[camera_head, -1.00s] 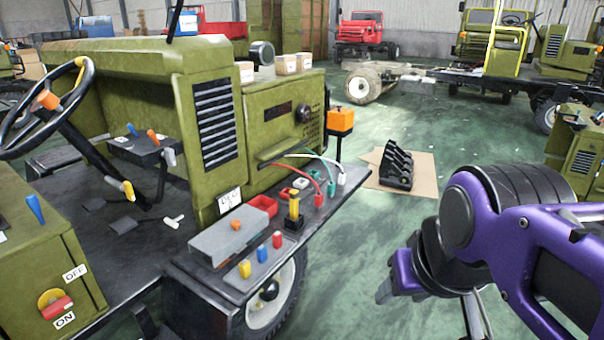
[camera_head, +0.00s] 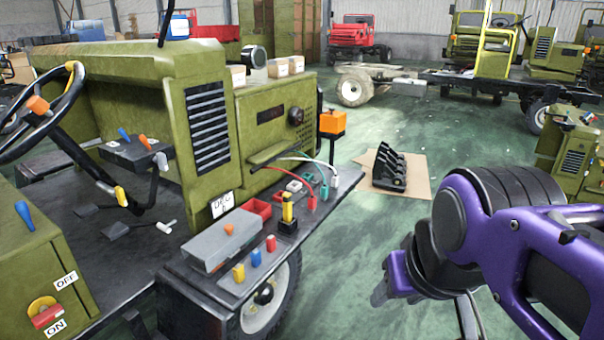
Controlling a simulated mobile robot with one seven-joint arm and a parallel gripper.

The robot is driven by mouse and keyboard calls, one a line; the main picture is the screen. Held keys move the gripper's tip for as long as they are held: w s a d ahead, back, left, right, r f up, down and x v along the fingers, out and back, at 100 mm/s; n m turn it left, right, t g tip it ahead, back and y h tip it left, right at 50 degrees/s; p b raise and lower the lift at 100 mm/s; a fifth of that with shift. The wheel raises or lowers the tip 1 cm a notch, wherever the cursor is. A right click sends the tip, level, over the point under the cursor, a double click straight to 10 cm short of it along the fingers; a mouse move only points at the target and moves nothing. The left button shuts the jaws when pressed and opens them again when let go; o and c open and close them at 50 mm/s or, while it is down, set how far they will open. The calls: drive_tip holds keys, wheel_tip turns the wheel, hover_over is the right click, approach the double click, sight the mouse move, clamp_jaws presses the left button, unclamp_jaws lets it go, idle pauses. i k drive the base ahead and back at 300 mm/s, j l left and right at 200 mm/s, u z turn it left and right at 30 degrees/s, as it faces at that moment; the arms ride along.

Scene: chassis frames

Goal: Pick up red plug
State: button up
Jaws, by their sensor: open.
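A red plug (camera_head: 312,203) on a red cable stands on the dark side shelf (camera_head: 345,178) of the green vehicle, near the shelf's outer edge. A green plug (camera_head: 324,192) and a white plug (camera_head: 334,180) stand just beyond it. A short red peg (camera_head: 271,243) stands nearer, in a row with a blue peg (camera_head: 256,257) and a yellow peg (camera_head: 238,273). My gripper (camera_head: 380,292) is in the air to the right of the shelf, apart from the plugs. It is open and seen from the side, with its fingers partly hidden. Nothing shows in it.
A grey box (camera_head: 217,247) with an orange knob, a red open tray (camera_head: 257,211) and a yellow-black lever (camera_head: 287,212) share the shelf. An orange box (camera_head: 332,122) stands on a post behind. A black rack (camera_head: 388,168) sits on cardboard on the floor. The green floor between is clear.

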sight(312, 201)
drive_tip(key=u, duration=0.65)
drive_tip(key=i+l+u, duration=0.15)
drive_tip(key=l+u, duration=0.25)
drive_tip(key=i+l+u, duration=0.1)
drive_tip(key=l+u, duration=0.6)
drive_tip(key=l, duration=0.45)
drive_tip(key=i, duration=0.05)
